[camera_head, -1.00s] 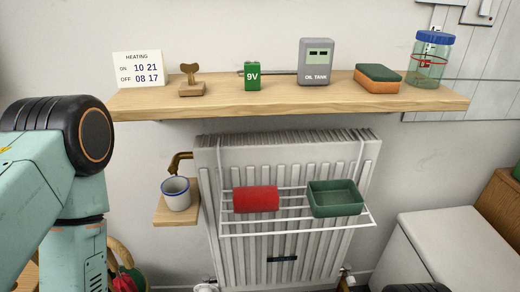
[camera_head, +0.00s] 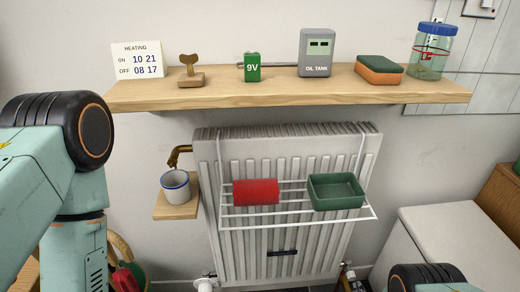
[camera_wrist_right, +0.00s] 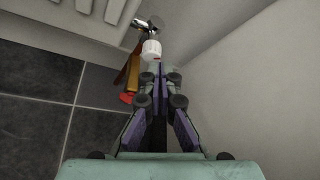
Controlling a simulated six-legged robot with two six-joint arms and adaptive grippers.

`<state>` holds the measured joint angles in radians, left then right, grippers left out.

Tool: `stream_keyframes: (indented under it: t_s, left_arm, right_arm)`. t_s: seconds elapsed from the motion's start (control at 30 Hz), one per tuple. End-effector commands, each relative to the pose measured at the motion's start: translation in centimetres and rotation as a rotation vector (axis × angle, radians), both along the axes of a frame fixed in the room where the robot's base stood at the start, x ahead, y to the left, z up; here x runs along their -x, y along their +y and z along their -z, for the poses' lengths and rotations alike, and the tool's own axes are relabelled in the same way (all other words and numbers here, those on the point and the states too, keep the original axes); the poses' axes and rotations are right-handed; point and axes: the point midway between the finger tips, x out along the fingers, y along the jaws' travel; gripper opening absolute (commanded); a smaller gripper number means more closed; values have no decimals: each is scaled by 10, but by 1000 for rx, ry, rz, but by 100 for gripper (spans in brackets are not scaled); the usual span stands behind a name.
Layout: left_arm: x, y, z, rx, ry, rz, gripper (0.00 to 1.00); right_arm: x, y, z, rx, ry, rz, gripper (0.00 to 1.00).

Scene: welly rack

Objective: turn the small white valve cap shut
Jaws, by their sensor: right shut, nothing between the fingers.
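The small white valve cap (camera_wrist_right: 151,50) sits on a chrome valve (camera_wrist_right: 149,24) at the foot of the radiator in the right wrist view. It bears a small red mark. My right gripper (camera_wrist_right: 162,84) is shut and empty, with its fingertips close below the cap in that view; I cannot tell whether they touch it. In the head view the right gripper is small and only partly visible near the radiator's lower right corner. My left arm fills the left edge of the head view, but its gripper is out of view.
The white radiator (camera_head: 228,250) carries a wire rack with a red roll (camera_head: 256,191) and a green tray (camera_head: 337,204). A wooden shelf (camera_head: 300,91) hangs above.

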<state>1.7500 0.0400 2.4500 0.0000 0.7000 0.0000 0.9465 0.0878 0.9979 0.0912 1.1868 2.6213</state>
Motion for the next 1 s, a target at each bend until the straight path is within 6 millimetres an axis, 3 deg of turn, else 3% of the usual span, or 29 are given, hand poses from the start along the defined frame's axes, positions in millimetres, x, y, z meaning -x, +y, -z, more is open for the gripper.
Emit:
stream_keyframes:
  t_s: [0.23, 0.4, 1.0]
  left_arm:
    - [0, 0, 17, 0, 0, 0, 65]
    - [0, 0, 15, 0, 0, 0, 65]
    - [0, 0, 15, 0, 0, 0, 65]
  right_arm:
    - [-29, 3, 2, 0, -1, 0, 0]
    - [-39, 3, 1, 0, 0, 0, 0]
    - [-42, 4, 1, 0, 0, 0, 0]
